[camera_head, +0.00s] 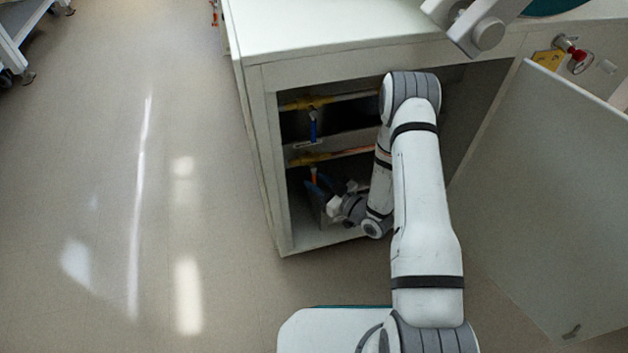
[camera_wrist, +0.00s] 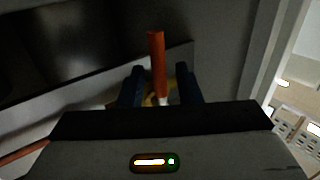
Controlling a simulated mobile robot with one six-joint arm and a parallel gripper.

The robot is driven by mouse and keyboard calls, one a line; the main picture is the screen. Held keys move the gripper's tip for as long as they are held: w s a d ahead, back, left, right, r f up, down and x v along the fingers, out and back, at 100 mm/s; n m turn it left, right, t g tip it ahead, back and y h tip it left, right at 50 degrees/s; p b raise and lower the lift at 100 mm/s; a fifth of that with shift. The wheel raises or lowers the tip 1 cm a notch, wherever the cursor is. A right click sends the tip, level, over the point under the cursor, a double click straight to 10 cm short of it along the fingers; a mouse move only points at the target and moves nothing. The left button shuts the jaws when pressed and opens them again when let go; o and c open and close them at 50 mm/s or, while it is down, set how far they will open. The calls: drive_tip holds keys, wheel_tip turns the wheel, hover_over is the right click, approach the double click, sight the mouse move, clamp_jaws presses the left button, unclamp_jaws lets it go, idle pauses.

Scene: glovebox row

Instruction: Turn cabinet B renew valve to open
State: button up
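The open cabinet (camera_head: 262,120) holds two yellow pipe runs, each with a valve handle. The upper handle is blue (camera_head: 313,128) and hangs down. The lower handle is orange (camera_head: 314,174). In the wrist view the orange handle (camera_wrist: 157,62) stands upright in the picture, between the two dark blue fingers of my gripper (camera_wrist: 160,86). A gap shows on each side of it, so the fingers look open around it. My gripper (camera_head: 318,188) is inside the lower part of the cabinet in the head view. No label naming the renew valve is readable.
The cabinet door (camera_head: 550,190) stands open to the right. A shelf (camera_head: 335,143) crosses the cabinet above my gripper. A red-handled fitting (camera_head: 578,56) is on the front at the upper right. The floor (camera_head: 130,200) at left is clear.

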drive_tip(key=shift+x, duration=0.8)
drive_tip(key=shift+c, duration=0.5)
clamp_jaws()
